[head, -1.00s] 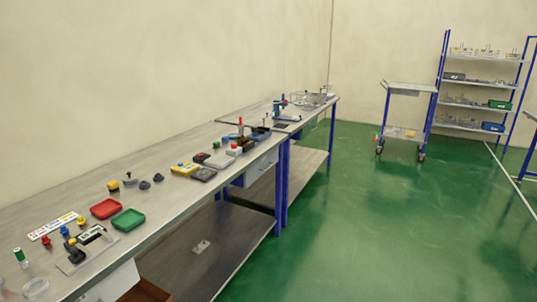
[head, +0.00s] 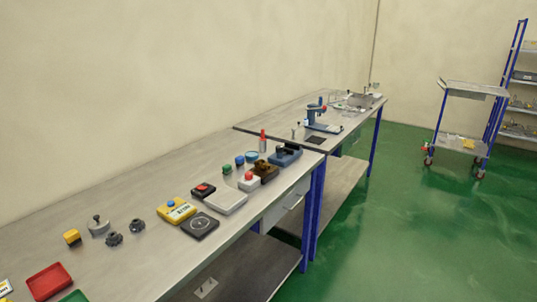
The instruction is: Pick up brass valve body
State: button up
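My gripper is not in view. I cannot make out a brass valve body for sure. A small brown, brass-toned piece (head: 265,171) stands near the far right end of the near workbench (head: 120,225), between a white box with a red button (head: 249,181) and a blue vise-like fixture (head: 285,154). It is too small to tell whether it is the valve body or a holder with something on it.
The near bench also carries a yellow device (head: 176,210), a black square plate (head: 200,225), dark knobs (head: 137,226) and a red tray (head: 49,281). A second bench (head: 290,115) adjoins behind. Green floor (head: 380,220) is open on the right, with a trolley (head: 465,145) beyond.

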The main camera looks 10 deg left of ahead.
aim_at(261, 166)
jog(key=i+u, duration=0.25)
jog(key=i, duration=0.25)
jog(key=i+l+u, duration=0.2)
jog(key=i, duration=0.3)
jog(key=i+l+u, duration=0.25)
jog(key=i, duration=0.25)
jog(key=i+l+u, duration=0.75)
jog(key=u, duration=0.2)
jog(key=i+l+u, duration=0.25)
jog(key=l+u, duration=0.2)
jog(key=l, duration=0.2)
